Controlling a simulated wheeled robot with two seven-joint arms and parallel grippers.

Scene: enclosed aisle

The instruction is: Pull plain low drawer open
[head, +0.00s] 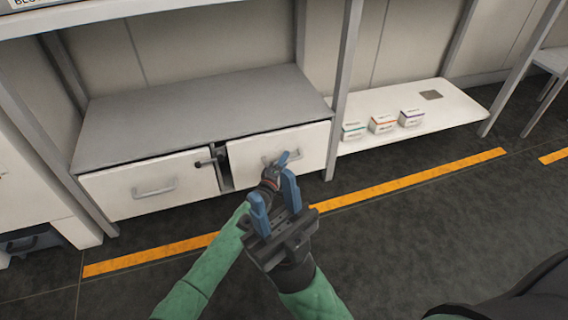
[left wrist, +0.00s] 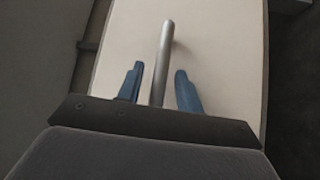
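The low grey-topped cabinet has two white drawers in the head view. The right drawer (head: 310,145) has a bar handle (head: 268,158), partly hidden by my left gripper (head: 284,160). In the left wrist view the handle (left wrist: 162,60) stands between the two blue fingers of my left gripper (left wrist: 158,88), with a gap on each side. A dark gap shows at this drawer's left edge. The left drawer (head: 120,192) has its own handle (head: 155,189) and looks closed. My right gripper (head: 275,198) is open and empty, in front of and below the left one.
A dark latch-like fitting (head: 207,163) sticks out between the drawers. Several small boxes (head: 383,124) stand on a low white shelf (head: 450,112) to the right. A grey post (head: 343,85) rises beside the right drawer. The floor in front, with a yellow line (head: 400,185), is clear.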

